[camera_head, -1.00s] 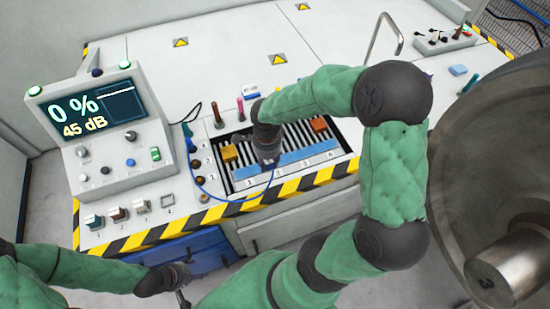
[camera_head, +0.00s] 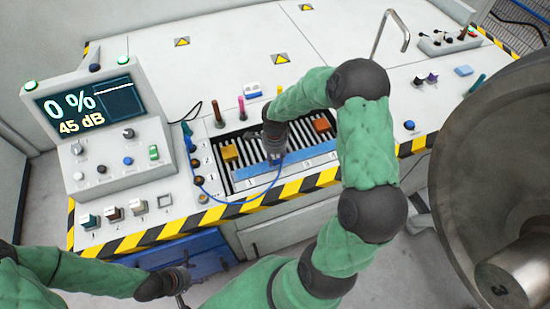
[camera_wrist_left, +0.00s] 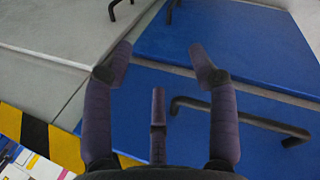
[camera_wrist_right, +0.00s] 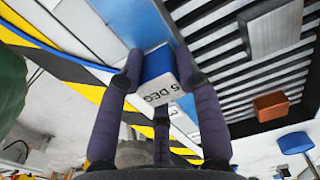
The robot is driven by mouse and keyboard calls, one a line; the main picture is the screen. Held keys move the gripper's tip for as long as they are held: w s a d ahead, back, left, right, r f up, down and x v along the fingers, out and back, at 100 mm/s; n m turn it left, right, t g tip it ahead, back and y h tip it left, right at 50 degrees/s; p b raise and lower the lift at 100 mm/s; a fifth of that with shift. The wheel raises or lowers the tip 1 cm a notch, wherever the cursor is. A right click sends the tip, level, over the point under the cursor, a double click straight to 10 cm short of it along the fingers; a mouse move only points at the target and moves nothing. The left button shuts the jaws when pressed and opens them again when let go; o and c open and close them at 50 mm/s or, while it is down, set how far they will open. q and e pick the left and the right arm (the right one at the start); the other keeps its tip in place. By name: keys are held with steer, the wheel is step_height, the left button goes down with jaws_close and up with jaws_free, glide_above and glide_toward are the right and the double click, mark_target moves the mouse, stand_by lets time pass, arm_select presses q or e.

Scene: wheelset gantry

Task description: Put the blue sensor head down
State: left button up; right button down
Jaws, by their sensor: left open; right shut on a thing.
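My right gripper (camera_head: 274,150) is over the slatted bed of the bench. In the right wrist view my right gripper (camera_wrist_right: 157,62) is shut on the blue sensor head (camera_wrist_right: 158,64), whose pale face reads "5 DEG". The head sits close to a blue strip (camera_wrist_right: 138,20); whether they touch, I cannot tell. In the head view the gripper mostly hides it. A blue cable (camera_head: 240,204) loops from the bench's left side toward it. My left gripper (camera_head: 184,291) is low before the bench; in the left wrist view it (camera_wrist_left: 158,62) is open and empty.
The slatted bed (camera_head: 236,176) carries a yellow-orange block (camera_head: 229,152), an orange block (camera_head: 321,125) and a numbered blue strip (camera_head: 310,156). A console display (camera_head: 85,105) reads "0 %" and "45 dB". A large grey wheel (camera_head: 490,170) stands at right. Blue drawers (camera_wrist_left: 245,45) are under my left gripper.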

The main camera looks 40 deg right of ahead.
steer(key=shift+f, duration=0.1)
steer(key=c, duration=0.9)
jaws_free()
steer(key=shift+o, duration=0.2)
steer(key=shift+r, duration=0.2)
step_height(320, 180, up, 12)
steer(key=p, duration=0.3)
steer(key=shift+s+f, duration=0.1)
